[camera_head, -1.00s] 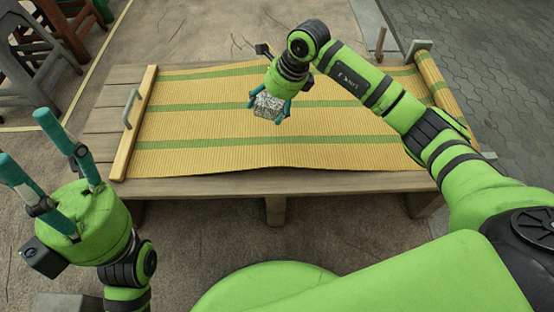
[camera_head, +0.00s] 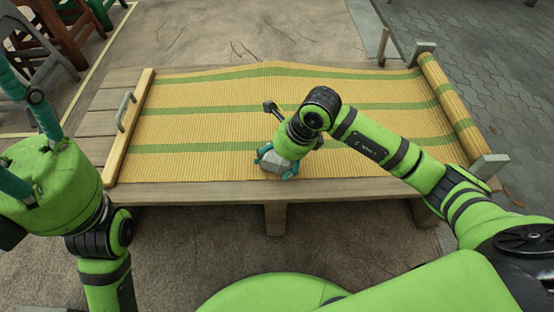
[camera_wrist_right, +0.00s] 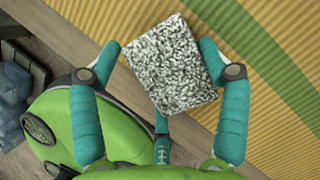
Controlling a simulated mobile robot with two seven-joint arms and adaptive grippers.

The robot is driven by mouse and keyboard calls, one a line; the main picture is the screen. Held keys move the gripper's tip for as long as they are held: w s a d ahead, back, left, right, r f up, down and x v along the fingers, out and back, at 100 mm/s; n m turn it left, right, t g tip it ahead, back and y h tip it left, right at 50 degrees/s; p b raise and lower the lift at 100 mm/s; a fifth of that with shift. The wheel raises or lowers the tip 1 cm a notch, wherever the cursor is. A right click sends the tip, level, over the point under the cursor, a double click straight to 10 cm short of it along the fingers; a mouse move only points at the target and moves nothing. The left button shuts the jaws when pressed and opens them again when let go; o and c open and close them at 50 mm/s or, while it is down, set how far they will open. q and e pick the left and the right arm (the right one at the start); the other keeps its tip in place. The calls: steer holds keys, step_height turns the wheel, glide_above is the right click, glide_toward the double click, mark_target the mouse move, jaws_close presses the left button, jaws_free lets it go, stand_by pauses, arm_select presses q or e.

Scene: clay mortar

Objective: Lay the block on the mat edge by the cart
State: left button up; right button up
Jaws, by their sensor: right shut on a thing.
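The block (camera_head: 274,168), grey and speckled, is in my right gripper (camera_head: 275,164) at the near edge of the mat, around its middle. It also shows in the right wrist view (camera_wrist_right: 172,65), with my right gripper's teal fingers (camera_wrist_right: 165,72) around it. I cannot tell whether the block touches the mat. The mat (camera_head: 210,112) is yellow and woven with green stripes, and lies on a low wooden platform. My left gripper (camera_head: 14,125) is at the left edge, its fingers spread and empty, partly cut off. I cannot make out a separate cart.
The wooden platform (camera_head: 330,190) shows a bare strip in front of the mat. A wooden bar (camera_head: 128,130) with a metal handle (camera_head: 124,111) lies along the mat's left end. The right end is rolled (camera_head: 450,110) between grey brackets. Stools (camera_head: 45,35) stand at back left.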

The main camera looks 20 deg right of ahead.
steer(key=o, duration=1.6)
steer(key=shift+c, duration=0.2)
